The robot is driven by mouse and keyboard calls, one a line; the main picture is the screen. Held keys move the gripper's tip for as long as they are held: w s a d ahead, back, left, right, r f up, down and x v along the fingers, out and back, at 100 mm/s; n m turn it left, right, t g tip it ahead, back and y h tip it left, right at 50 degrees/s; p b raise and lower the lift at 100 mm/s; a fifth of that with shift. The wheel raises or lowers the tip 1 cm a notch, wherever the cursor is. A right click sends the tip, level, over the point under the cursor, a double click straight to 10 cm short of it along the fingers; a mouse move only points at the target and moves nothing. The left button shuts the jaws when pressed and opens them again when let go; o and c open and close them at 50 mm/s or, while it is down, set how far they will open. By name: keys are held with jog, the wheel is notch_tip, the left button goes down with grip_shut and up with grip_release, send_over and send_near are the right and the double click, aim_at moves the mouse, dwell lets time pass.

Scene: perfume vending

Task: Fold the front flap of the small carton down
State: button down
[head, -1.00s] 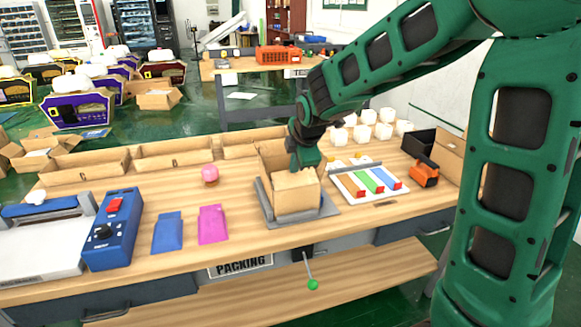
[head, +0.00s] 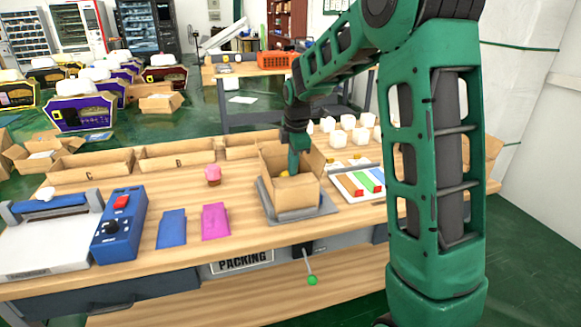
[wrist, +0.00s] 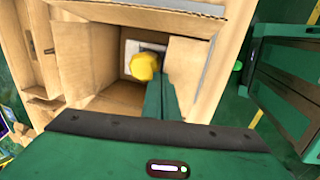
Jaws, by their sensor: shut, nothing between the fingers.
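The small brown carton (head: 292,197) stands open-topped on a dark grey plate (head: 325,209) on the bench. Its back flap stands up and shows in the wrist view (wrist: 85,65). The front flap (wrist: 187,75) is at the right of the opening there; its exact angle is unclear. A side flap (wrist: 150,17) spreads outward. A yellow-topped object (wrist: 144,66) sits inside the carton. My gripper (head: 293,172) is shut and empty, pointing down at the opening; its fingers also show in the wrist view (wrist: 158,92), beside the front flap's inner side. Whether they touch it is unclear.
A white tray with coloured strips (head: 358,181) lies right of the carton, with several white blocks (head: 348,122) behind. A pink item (head: 212,174), a magenta packet (head: 215,221), a blue packet (head: 171,228) and a blue machine (head: 119,225) are left. Open bins (head: 178,157) line the back.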

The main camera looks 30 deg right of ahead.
aim_at(294, 177)
jog(key=shift+f, duration=0.15)
dwell(0.5)
jog(key=shift+s+a+r, duration=0.1)
jog(key=shift+s+r, duration=0.25)
jog(key=shift+s, duration=0.3)
jog(key=w+r+v, duration=0.1)
jog(key=w+v, duration=0.2)
jog(key=v, duration=1)
jog(key=s+d+f+m, duration=0.1)
jog(key=s+f+m, duration=0.3)
jog(key=s, duration=0.9)
jog(key=s+d+f+m+g, duration=0.1)
jog(key=s+f+m, duration=0.3)
jog(key=s+m, duration=0.7)
jog(key=s+d+f+m+g, duration=0.1)
jog(key=s+d+f+m, duration=0.2)
jog(key=s+m, duration=0.4)
jog(key=s+f, duration=0.1)
jog(key=s, duration=0.7)
jog(key=shift+s+m+y, duration=0.3)
jog(key=shift+s, duration=0.1)
